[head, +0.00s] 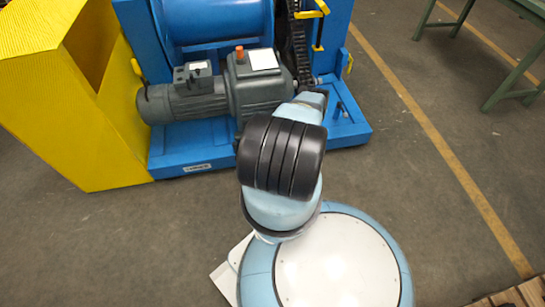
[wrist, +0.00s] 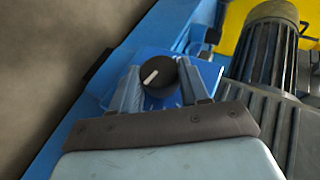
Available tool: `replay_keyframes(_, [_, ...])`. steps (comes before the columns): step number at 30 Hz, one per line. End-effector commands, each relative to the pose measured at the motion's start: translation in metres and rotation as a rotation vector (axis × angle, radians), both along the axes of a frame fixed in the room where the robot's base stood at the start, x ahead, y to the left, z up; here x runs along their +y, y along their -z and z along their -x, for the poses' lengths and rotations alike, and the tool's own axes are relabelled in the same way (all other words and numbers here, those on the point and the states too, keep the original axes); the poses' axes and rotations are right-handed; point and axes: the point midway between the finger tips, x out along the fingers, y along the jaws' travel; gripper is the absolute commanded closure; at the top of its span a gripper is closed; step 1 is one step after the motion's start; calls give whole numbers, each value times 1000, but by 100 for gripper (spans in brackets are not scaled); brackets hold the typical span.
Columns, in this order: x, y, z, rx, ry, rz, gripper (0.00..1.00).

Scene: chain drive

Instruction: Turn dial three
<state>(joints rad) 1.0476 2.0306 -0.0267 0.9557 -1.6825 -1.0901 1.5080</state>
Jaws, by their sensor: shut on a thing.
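A round black dial (wrist: 159,76) with a white pointer mark sits on a blue plate (wrist: 150,52) in the wrist view. The mark slants from the dial's centre toward the lower left. My gripper (wrist: 160,69) has one grey finger on each side of the dial and is shut on it. No number shows on the dial. In the head view my arm reaches to the right front part of the blue machine base (head: 355,132); the dial and my fingers are hidden there.
A grey motor and gearbox (head: 262,92) stands on the blue base, close to the right of my gripper in the wrist view. A dark chain (head: 300,45) runs up behind it. A yellow guard (head: 75,110) stands left. The floor at right is clear up to a green table (head: 520,75).

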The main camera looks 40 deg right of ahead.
Motion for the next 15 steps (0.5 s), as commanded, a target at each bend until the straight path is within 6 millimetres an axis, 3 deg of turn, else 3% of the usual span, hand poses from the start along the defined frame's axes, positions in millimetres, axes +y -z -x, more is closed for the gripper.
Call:
replay_keyframes(2, [-2,-1,-2,-2,3,3,85])
replay_keyframes(3, [-2,-1,-2,-2,3,3,54])
replay_keyframes(11, [-1,0,-1,0,1,3,29])
replay_keyframes(15, [-1,0,-1,0,2,3,29])
